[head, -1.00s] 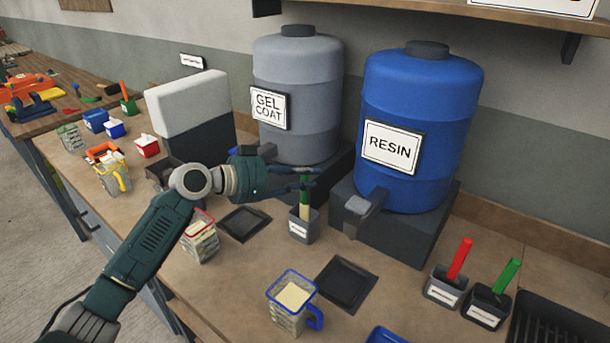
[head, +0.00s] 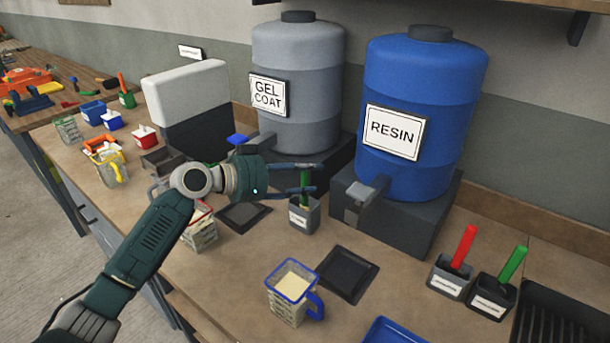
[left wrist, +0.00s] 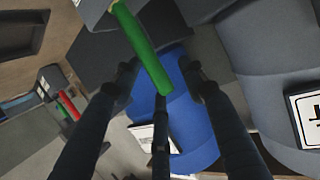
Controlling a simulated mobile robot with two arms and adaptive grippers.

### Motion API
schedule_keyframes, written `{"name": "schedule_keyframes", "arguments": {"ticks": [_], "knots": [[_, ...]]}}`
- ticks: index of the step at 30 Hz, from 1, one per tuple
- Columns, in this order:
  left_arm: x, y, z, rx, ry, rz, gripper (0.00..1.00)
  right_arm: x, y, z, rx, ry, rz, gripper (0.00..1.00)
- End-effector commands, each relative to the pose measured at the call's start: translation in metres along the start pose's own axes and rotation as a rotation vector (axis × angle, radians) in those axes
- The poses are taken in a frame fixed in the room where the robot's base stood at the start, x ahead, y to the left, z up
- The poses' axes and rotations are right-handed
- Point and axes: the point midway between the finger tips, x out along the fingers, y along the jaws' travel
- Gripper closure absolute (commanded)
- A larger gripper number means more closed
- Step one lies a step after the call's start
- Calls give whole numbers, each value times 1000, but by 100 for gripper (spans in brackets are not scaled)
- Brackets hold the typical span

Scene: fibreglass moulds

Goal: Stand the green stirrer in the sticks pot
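A green stirrer (head: 305,198) stands roughly upright in a small grey pot (head: 304,216) with a white label too small to read. My left gripper (head: 318,177) is at the stirrer's upper part, its fingers spread. In the left wrist view the green stirrer (left wrist: 141,43) rises from the pot (left wrist: 92,10) between the two parted fingers, with gaps on both sides. Two more labelled pots stand at the right, one with a red stick (head: 464,246) and one with another green stick (head: 513,264). My right gripper is not in view.
The gel coat drum (head: 298,85) and blue resin drum (head: 424,75) stand close behind the pot. A blue-rimmed jug (head: 291,299) and a dark square plate (head: 347,274) are in front. A red-rimmed cup (head: 201,232) is near my left arm.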

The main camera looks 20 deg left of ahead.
Motion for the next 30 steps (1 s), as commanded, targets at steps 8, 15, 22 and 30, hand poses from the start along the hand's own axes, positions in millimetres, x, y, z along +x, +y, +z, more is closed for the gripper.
{"name": "schedule_keyframes", "arguments": {"ticks": [8,15,22,30], "knots": [[-7,-1,1,0,0,-2,58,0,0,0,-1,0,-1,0],[-52,-1,2,1,-5,-3,58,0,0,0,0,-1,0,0],[-97,0,2,1,-4,-2,58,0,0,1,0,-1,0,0],[-120,0,1,0,-1,0,58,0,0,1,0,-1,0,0]]}}
